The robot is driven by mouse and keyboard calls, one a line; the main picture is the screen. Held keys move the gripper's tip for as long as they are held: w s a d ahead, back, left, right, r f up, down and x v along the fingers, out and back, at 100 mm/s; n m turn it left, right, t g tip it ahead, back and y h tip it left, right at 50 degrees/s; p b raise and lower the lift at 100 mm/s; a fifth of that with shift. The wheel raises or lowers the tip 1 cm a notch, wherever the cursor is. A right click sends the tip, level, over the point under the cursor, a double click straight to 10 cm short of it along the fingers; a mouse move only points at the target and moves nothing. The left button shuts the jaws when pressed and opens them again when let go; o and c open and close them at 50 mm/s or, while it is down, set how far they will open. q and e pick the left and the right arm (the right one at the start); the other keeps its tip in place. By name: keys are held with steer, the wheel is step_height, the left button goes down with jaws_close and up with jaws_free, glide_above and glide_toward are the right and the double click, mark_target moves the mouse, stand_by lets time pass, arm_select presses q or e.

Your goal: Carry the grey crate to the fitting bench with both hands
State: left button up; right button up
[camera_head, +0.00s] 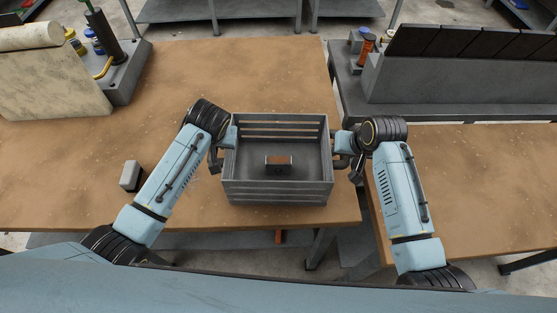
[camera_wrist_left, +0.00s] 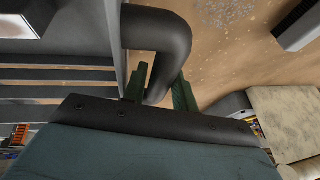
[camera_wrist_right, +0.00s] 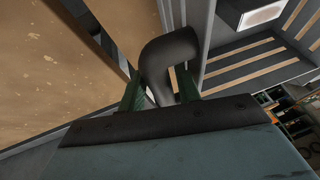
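The grey slatted crate (camera_head: 277,190) stands upright on the near part of the brown-topped bench, between my two grippers. A small brown-and-grey block lies inside it. My left gripper (camera_head: 215,160) is at the crate's left side. In the left wrist view the dark curved left handle (camera_wrist_left: 172,40) passes between its green fingers (camera_wrist_left: 160,88), which sit close on it. My right gripper (camera_head: 355,165) is at the right side. In the right wrist view the right handle (camera_wrist_right: 168,55) lies between its close-set fingers (camera_wrist_right: 161,88). The far finger contact is partly hidden.
The brown bench top (camera_head: 180,75) is clear behind the crate. A small grey block (camera_head: 130,176) lies left of my left arm. A second brown bench (camera_head: 480,180) is at the right, across a gap. Grey bins (camera_head: 450,85) and a tool caddy (camera_head: 125,75) stand farther back.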

arm_select(q)
jaws_close()
arm_select(e)
jaws_close()
arm_select(q)
steer(key=shift+w+r, duration=0.1)
steer(key=shift+r, duration=0.15)
arm_select(e)
steer(key=shift+w+r, duration=0.1)
steer(key=shift+r, duration=0.15)
